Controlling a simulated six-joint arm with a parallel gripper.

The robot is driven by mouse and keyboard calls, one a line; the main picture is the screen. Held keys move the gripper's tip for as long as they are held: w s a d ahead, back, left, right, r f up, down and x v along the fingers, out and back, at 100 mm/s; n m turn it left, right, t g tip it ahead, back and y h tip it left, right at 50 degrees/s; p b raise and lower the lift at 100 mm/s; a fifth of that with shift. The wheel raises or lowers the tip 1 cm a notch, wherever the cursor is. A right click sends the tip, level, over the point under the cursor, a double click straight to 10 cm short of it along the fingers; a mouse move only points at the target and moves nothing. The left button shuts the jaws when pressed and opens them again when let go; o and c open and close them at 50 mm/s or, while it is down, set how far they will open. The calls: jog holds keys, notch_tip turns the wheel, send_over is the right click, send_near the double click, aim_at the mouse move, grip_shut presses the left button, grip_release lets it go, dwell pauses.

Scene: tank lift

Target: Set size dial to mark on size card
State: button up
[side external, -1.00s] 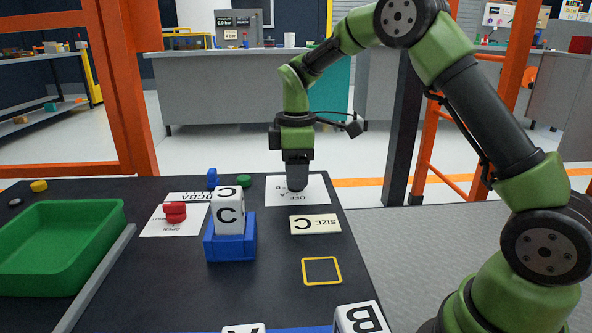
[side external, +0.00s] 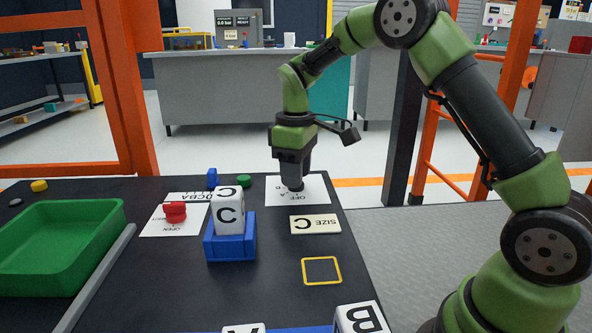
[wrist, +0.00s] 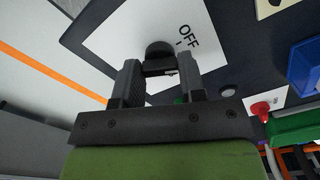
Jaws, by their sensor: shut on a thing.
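My gripper (side external: 295,186) points down at the white dial card (side external: 318,188) and is shut on the dark size dial. In the wrist view the dial (wrist: 158,50) shows its round dark top between the two fingers, beside the printed word OFF and a short mark. The fingers hide most of the dial in the side view, so I cannot tell its exact setting. The cream size card (side external: 329,225) lies flat in front, reading SIZE C.
A white block marked C (side external: 229,213) stands in a blue holder (side external: 231,248). A red handle (side external: 175,212) sits on another white card to the left. A green tray (side external: 110,225), a yellow square outline (side external: 322,271) and a B block (side external: 360,319) lie around.

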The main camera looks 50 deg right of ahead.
jog(key=m, duration=0.6)
jog(key=shift+m, duration=0.3)
jog(key=m, duration=1.2)
jog(key=shift+m, duration=0.3)
jog(key=m, duration=0.5)
jog(key=shift+m, duration=0.4)
jog(key=o, duration=0.9)
jog(key=shift+r, duration=0.1)
notch_tip(320, 180, up, 10)
jog(key=shift+f, duration=0.1)
